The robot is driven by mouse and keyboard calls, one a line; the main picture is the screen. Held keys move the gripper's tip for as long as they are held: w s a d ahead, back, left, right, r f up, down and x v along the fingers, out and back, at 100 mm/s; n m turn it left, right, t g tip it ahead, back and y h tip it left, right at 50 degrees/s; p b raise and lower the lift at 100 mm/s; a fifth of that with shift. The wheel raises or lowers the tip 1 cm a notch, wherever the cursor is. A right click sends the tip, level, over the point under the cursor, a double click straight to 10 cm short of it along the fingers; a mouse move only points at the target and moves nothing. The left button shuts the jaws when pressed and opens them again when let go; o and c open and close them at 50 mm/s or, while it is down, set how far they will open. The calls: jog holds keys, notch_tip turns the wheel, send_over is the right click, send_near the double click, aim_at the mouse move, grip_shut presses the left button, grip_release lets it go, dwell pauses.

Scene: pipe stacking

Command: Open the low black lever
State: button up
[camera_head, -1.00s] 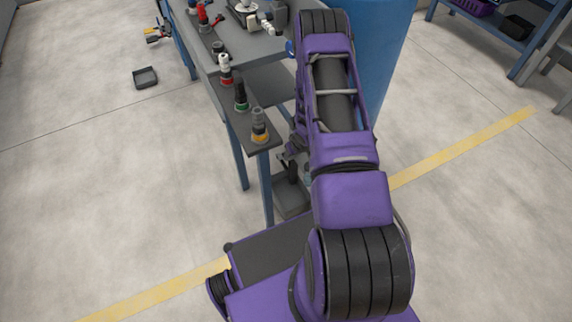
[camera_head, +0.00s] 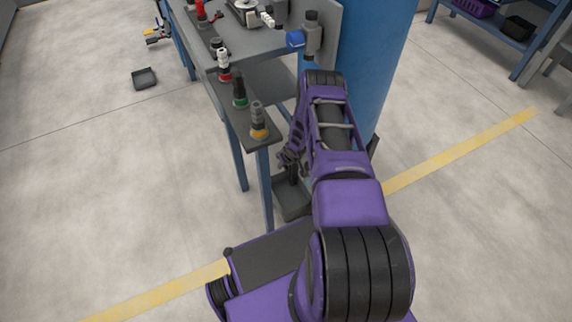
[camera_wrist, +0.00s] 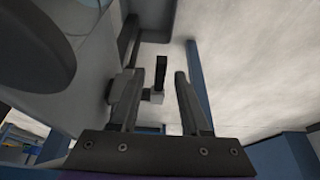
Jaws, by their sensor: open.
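My gripper (camera_wrist: 157,80) is open, with one finger left and one right of the lever as seen in this view. Nothing is held. I cannot tell whether a finger touches the lever. In the head view my gripper (camera_head: 289,158) is low beside the table, partly hidden by my arm, and the low black lever cannot be made out there.
The grey table (camera_head: 236,122) has several pipe fittings along its left edge. A grey bin (camera_head: 292,207) is below my gripper. Floor at left is mostly clear.

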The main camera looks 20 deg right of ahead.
grip_shut()
dwell(1.4)
